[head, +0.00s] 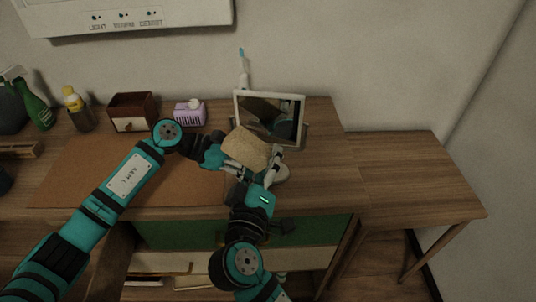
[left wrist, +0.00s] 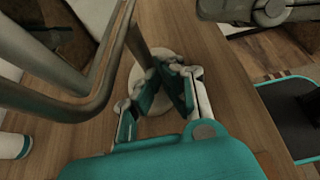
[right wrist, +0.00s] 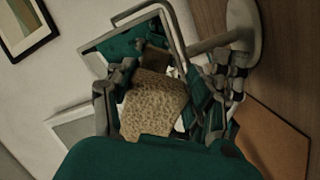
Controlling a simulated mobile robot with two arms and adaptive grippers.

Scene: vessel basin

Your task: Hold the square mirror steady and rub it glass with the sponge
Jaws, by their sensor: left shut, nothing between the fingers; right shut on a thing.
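The square mirror (head: 270,118) stands on the desk in a metal frame, its glass tilted and facing me. It also shows in the right wrist view (right wrist: 110,43). My right gripper (head: 262,163) is shut on the tan, porous sponge (head: 246,148), in front of the mirror's lower left part. The sponge fills the space between the fingers in the right wrist view (right wrist: 155,103); whether it touches the glass I cannot tell. My left gripper (left wrist: 172,78) is shut and empty, close to the mirror's stand and round base (left wrist: 150,72). In the head view its fingertips are hidden behind the sponge.
A toothbrush (head: 243,70) stands upright behind the mirror. A purple box (head: 189,113), a wooden drawer box (head: 133,111) and bottles (head: 77,108) stand at the back left. A brown mat (head: 85,175) lies under my left arm. The desk to the right (head: 410,175) is clear.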

